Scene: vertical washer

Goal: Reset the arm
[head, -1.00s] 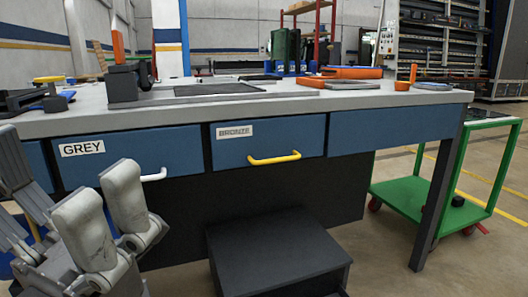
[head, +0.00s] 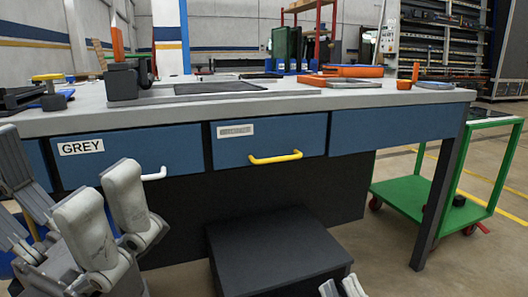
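My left gripper (head: 68,190) is at the lower left, in front of the grey drawer (head: 88,160) of the workbench. Its grey fingers are spread apart with nothing between them, so it is open and empty. Of my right gripper (head: 342,287), only light grey fingertips show at the bottom edge, in front of the dark box under the bench. The rest of it is below the picture, and its opening cannot be told.
The workbench (head: 300,104) spans the view, with tools on top. The bronze drawer (head: 262,140) is shut. A dark box (head: 275,250) stands below. A green cart (head: 410,192) is at the right, with open floor nearby.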

